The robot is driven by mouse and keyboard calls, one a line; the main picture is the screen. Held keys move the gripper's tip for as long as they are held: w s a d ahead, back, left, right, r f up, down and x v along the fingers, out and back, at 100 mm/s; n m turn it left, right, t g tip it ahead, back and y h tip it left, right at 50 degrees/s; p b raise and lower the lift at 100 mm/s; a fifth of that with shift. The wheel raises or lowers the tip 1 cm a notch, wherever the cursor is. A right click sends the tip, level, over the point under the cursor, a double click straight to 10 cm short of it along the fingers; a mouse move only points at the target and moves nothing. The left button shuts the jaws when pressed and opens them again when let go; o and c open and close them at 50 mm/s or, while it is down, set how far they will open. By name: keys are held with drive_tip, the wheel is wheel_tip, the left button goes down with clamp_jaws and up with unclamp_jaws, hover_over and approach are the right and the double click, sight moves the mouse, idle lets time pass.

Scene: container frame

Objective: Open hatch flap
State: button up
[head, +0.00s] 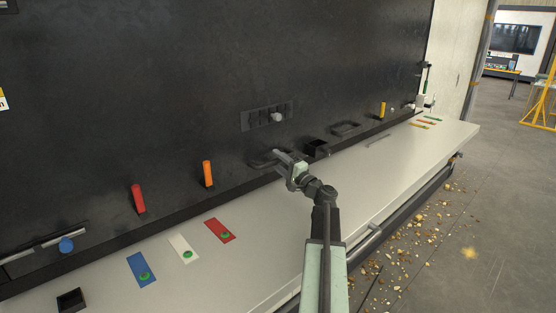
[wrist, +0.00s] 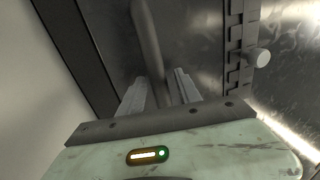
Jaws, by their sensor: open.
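No part is clearly marked as the hatch flap. On the dark wall is a dark grey notched plate (head: 255,120) with a pale round knob (head: 277,117). The wrist view shows the notched strip (wrist: 234,45) and knob (wrist: 262,57) at right. Below the plate, a dark bar handle (head: 262,159) sits low on the wall, partly beside my gripper (head: 280,158). In the wrist view a grey bar (wrist: 148,40) runs between the two fingers of my gripper (wrist: 160,78). The fingers are apart, one each side of the bar; contact cannot be told.
A pale worktop (head: 330,185) runs along the wall. Near my gripper are a black open box (head: 316,149) and another handle (head: 345,129). Orange (head: 208,174) and red (head: 138,198) pegs stand at left. Rubble lies on the floor (head: 410,235).

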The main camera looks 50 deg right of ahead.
drive_tip(key=shift+c, duration=0.3)
clamp_jaws()
drive_tip(key=shift+s+a, duration=0.1)
drive_tip(key=shift+s, duration=0.05)
idle(1.0)
